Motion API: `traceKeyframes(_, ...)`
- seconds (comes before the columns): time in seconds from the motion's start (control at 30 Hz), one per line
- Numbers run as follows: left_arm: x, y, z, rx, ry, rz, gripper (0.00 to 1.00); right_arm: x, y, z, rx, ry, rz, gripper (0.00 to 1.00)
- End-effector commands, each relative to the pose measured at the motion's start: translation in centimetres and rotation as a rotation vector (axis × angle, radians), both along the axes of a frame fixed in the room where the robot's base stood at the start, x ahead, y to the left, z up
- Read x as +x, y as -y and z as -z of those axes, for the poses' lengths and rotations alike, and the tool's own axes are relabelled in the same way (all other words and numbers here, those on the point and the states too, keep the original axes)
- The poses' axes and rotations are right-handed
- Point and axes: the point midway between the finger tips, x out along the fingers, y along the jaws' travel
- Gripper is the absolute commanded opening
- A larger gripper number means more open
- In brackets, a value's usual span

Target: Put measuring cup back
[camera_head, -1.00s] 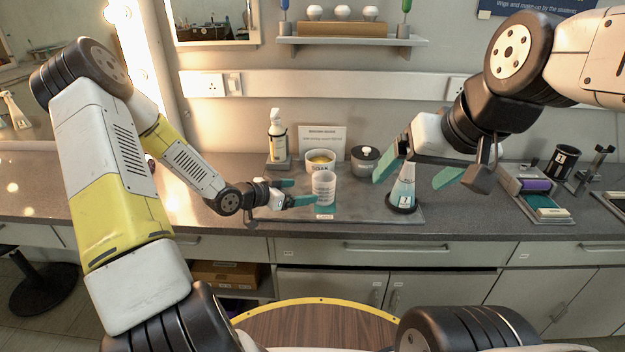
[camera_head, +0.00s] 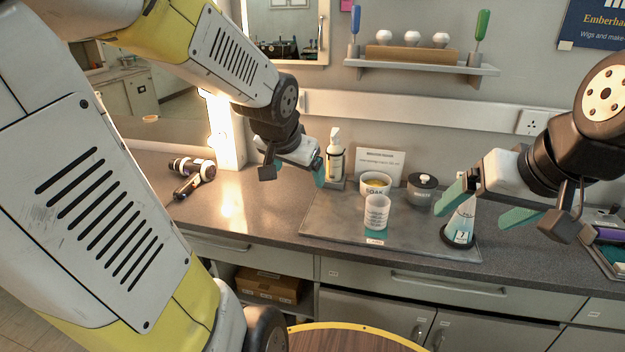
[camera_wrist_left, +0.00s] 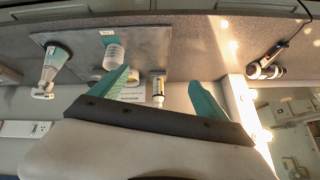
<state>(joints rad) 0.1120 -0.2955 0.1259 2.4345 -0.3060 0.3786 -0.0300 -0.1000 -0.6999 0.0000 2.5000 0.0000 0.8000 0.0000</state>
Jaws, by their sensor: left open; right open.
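The measuring cup (camera_head: 376,212), a clear cup with markings, stands upright on a teal patch near the front edge of the grey mat (camera_head: 325,221). It also shows in the left wrist view (camera_wrist_left: 114,58). My left gripper (camera_head: 322,172) is open and empty, raised up and to the left of the cup, near the pump bottle (camera_head: 335,160). In the left wrist view its teal fingers (camera_wrist_left: 155,95) are spread with nothing between them.
A white SOAK bowl (camera_head: 376,184) and a dark lidded jar (camera_head: 422,189) stand behind the cup, with a sign (camera_head: 381,163) at the wall. A hair dryer (camera_head: 192,176) lies on the left counter.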

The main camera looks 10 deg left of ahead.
Motion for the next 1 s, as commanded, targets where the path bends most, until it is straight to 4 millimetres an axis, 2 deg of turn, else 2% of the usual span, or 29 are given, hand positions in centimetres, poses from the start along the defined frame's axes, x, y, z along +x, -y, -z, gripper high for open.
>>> traceKeyframes(0.03,-2.3,0.5,-1.5,-0.036,-0.001,-0.028,0.86,0.0,0.0,0.0,0.0,0.0,0.0,0.88)
traceKeyframes(0.2,-9.0,2.4,-3.6,-0.187,-0.056,-0.09,0.86,0.0,0.0,0.0,0.0,0.0,0.0,0.88)
traceKeyframes(0.3,-11.6,3.4,-4.2,-0.255,-0.084,-0.095,0.86,0.0,0.0,0.0,0.0,0.0,0.0,0.88)
traceKeyframes(0.37,-12.5,3.8,-4.3,-0.279,-0.096,-0.096,0.86,0.0,0.0,0.0,0.0,0.0,0.0,0.88)
traceKeyframes(0.5,-13.4,4.2,-4.4,-0.301,-0.108,-0.095,0.86,0.0,0.0,0.0,0.0,0.0,0.0,0.88)
traceKeyframes(1.0,-13.3,4.1,-4.4,-0.301,-0.108,-0.095,0.86,0.0,0.0,0.0,0.0,0.0,0.0,0.88)
